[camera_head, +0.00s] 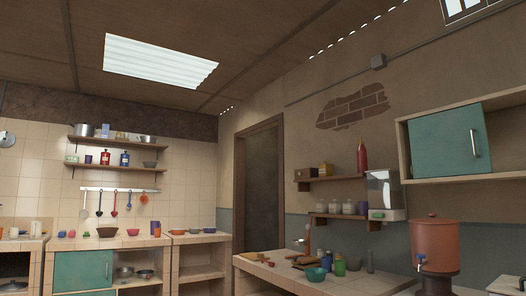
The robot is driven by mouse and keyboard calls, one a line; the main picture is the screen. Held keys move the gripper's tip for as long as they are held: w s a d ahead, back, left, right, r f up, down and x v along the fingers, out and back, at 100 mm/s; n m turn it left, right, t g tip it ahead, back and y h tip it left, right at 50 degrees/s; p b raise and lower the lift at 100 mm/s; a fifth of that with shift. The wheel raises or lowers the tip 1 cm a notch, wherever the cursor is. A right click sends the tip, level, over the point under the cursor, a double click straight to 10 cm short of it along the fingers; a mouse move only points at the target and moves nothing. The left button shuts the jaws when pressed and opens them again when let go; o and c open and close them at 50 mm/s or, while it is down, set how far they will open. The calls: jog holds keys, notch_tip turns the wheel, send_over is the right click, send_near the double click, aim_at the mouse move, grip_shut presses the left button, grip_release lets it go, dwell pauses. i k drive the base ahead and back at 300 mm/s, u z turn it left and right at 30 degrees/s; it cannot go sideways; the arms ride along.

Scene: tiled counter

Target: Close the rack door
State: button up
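A wooden wall rack (408,152) hangs at the upper right. A teal door panel (440,146) with an upright metal handle (474,143) covers its middle part. To the right of the panel the rack's inside shows open, and a narrow gap shows at its left. I cannot tell whether this panel slides or swings. Another teal door (82,271) with a handle is under the tiled counter at the lower left; the shelves to its right are open and hold pots. My gripper is not in view.
A tiled counter (350,287) with bowls, bottles and boards stands below the rack. A terracotta water dispenser (435,243) stands at the right. Two small wall shelves (334,179) with jars hang left of the rack. A dark doorway (262,195) is at the middle.

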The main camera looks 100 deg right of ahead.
aim_at(455, 142)
jog(key=z, duration=3.2)
jog(key=k, duration=0.1)
jog(key=z, duration=0.7)
jog(key=i, duration=1.05)
jog(key=u, duration=0.35)
jog(key=i, duration=0.9)
jog(key=z, duration=0.45)
